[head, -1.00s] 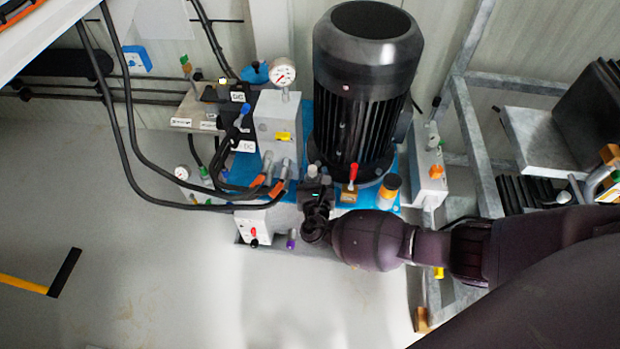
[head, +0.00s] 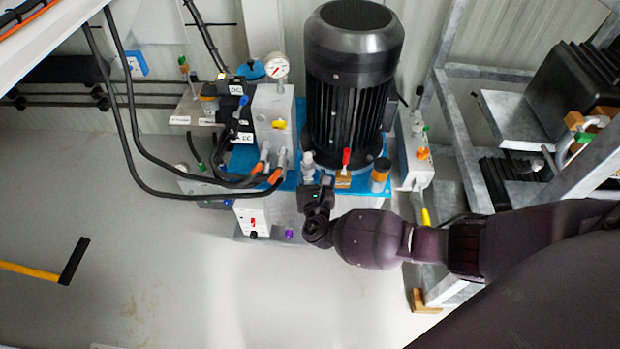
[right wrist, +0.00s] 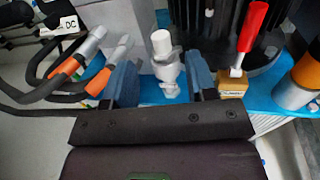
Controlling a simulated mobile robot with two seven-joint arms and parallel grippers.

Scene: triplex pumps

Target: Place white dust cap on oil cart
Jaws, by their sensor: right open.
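A white cap-like cylinder (right wrist: 161,43) sits upright on a silver fitting (right wrist: 167,72) in the right wrist view. It looks like the white dust cap. The pale fitting also shows small in the head view (head: 308,164), in front of the black motor. My right gripper (right wrist: 162,84) is open, with one blue-grey finger on each side of the fitting; I see no clear contact. In the head view the right gripper (head: 315,190) is just in front of the fitting. The blue base (head: 240,160) under the motor seems to be the oil cart. My left gripper is not in view.
A red-handled valve (right wrist: 245,40) stands close right of the gripper, with an orange-and-black cylinder (head: 380,175) beyond it. Orange-tipped hoses (right wrist: 75,68) are close on the left. The large black motor (head: 352,90) rises behind. Open floor (head: 180,280) lies in front.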

